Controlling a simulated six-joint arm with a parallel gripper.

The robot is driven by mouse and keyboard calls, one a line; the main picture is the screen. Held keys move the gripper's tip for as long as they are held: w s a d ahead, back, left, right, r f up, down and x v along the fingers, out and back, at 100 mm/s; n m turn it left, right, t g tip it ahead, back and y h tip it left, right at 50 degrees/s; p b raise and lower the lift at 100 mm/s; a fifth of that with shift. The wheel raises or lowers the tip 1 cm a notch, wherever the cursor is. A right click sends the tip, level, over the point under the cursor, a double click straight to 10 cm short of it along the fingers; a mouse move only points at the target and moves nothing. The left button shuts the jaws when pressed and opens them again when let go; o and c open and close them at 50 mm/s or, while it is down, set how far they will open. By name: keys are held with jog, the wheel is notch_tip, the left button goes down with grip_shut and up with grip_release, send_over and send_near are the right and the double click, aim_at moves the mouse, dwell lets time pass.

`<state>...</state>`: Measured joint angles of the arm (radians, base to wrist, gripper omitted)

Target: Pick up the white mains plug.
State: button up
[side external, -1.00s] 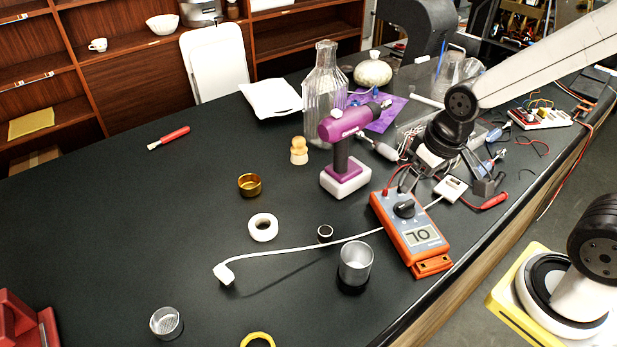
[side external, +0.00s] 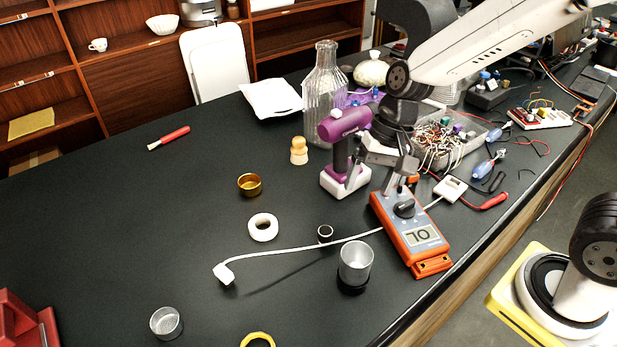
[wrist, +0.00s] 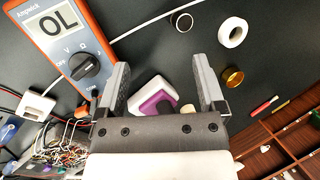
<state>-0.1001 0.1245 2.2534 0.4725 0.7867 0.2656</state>
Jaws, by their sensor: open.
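The white mains plug (side external: 223,273) lies on the dark bench at the front left in the side view, at the end of a white cable. The cable (side external: 290,248) runs right past a metal cup to the orange multimeter (side external: 411,232). Part of the cable crosses the top of the wrist view (wrist: 155,20); the plug is not visible there. My gripper (side external: 374,186) is open and empty, pointing down between the purple drill and the multimeter, well right of and behind the plug. Its two fingers (wrist: 160,63) are spread apart in the wrist view.
The purple drill (side external: 342,150) stands close beside my gripper. A white tape roll (side external: 263,227), brass cup (side external: 249,185), small dark ring (side external: 325,233) and metal cup (side external: 355,263) stand near the cable. A glass bottle (side external: 324,95) is behind.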

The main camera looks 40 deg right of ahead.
jog(key=w+a+m+g+y, duration=0.1)
jog(key=w+a+m+y, duration=0.35)
jog(key=a, duration=0.55)
jog(key=w+a+m+g+y, duration=0.2)
jog(key=w+a+m+y, duration=0.25)
jog(key=a, duration=0.55)
jog(key=m, duration=0.1)
send_near(223, 269)
jog(key=a, duration=0.2)
jog(key=s+a+f, duration=0.1)
jog(key=shift+f+y, duration=0.1)
jog(key=shift+y, duration=0.2)
jog(key=shift+f, duration=0.25)
jog(key=shift+x, duration=2.45)
grip_shut()
